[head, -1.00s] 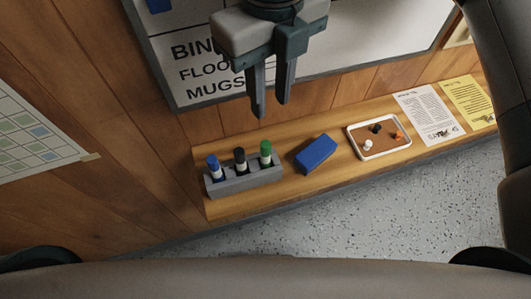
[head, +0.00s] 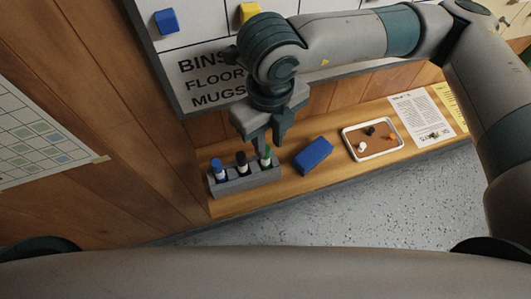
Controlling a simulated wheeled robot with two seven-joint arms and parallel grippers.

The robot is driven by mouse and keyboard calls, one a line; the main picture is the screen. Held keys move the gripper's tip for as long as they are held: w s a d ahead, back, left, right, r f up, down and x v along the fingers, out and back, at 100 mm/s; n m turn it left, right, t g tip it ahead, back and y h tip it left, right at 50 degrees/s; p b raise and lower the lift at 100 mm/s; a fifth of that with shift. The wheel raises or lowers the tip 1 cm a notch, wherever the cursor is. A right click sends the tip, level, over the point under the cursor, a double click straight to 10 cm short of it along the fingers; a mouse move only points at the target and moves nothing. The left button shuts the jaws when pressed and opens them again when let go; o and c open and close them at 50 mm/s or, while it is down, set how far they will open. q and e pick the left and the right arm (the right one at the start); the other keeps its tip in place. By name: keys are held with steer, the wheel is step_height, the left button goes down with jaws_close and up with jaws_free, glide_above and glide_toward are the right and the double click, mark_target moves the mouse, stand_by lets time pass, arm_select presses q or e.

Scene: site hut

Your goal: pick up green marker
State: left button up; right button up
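The green marker (head: 265,160) stands upright in the right-hand slot of a grey holder (head: 245,185) on the wooden ledge. A black marker (head: 242,163) and a blue marker (head: 219,171) stand to its left in the same holder. My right gripper (head: 267,146) points down at the green marker, with its fingers about the marker's top. The fingers look apart, and they partly hide the green cap. I cannot tell whether either finger touches it. My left gripper is not in view.
On the ledge (head: 225,208), a blue eraser-like block (head: 313,155) lies right of the holder. Further right are a white-rimmed tray (head: 348,143) with small pieces, and a printed sheet (head: 420,115). A whiteboard (head: 190,32) hangs on the wall behind.

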mark_target(265, 161)
stand_by(0.3)
steer(key=shift+w+a+f+p, duration=0.1)
steer(key=shift+a+f+p, duration=0.15)
steer(key=shift+f+p, duration=0.85)
step_height(265, 161, down, 2)
steer(key=shift+p, duration=0.6)
steer(key=shift+w+f, duration=0.1)
steer(key=shift+f, duration=0.45)
jaws_close()
